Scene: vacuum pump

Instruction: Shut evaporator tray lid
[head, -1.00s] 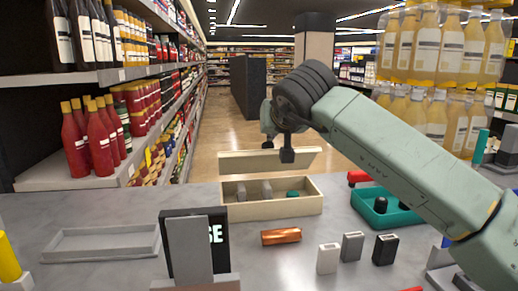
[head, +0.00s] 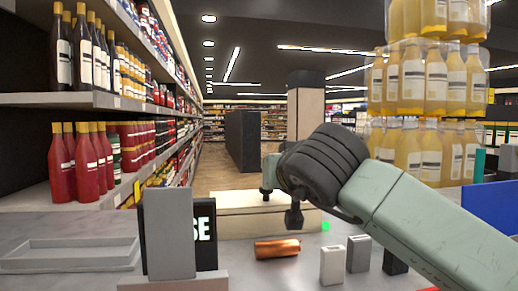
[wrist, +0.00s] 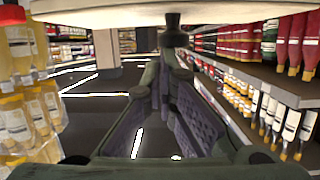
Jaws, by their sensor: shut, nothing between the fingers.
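The cream evaporator tray (head: 230,226) stands on the counter in the middle of the head view. Its cream lid (head: 225,200) lies flat or nearly flat over it and hides the inside; a small remaining gap cannot be ruled out. My gripper (head: 293,217) is shut and empty, low at the lid's right part and in front of the tray. In the wrist view, which is upside down, the shut fingertips (wrist: 173,38) reach a cream surface along the top edge, touching or very close.
A copper cylinder (head: 277,248) lies before the tray. A white block (head: 332,265) and grey block (head: 358,253) stand to its right. A grey upright panel (head: 168,235) and black sign (head: 205,235) stand at left, beside an empty grey tray (head: 70,255). A bright green square (head: 325,226) shows right of the tray.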

